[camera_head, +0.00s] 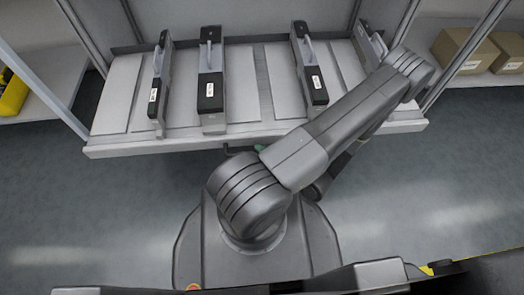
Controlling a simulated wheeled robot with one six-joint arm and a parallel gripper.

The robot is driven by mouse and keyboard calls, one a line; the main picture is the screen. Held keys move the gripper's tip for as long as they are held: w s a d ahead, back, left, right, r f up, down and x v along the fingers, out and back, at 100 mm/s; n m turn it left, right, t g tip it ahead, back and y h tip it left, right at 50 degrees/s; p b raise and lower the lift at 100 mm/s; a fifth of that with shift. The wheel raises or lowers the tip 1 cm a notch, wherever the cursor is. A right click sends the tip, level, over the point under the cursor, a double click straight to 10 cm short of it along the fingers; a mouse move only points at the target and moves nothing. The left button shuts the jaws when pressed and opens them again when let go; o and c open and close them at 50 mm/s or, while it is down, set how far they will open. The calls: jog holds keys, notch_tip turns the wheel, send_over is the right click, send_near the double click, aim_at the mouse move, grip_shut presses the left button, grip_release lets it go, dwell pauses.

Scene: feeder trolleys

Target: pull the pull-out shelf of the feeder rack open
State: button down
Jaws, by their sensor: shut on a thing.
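The pull-out shelf (255,85) of the feeder rack is a grey slatted board, seen in the head view. Its front part stands out past the rack's front uprights (90,38). Several upright grey and black feeders (210,85) sit on it. A dark handle (236,150) is under the middle of its front edge. My gripper (260,149) is at the right part of this handle, shut on it. My arm hides most of the gripper, so the fingers and their exact hold do not show clearly.
Side shelves stand left and right, with a yellow item (12,94) on the left and cardboard boxes (464,50) on the right. Bare floor (125,210) lies between the shelf front and my base. My arm covers the shelf's right part.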

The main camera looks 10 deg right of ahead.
jog(key=c, duration=1.4)
grip_release()
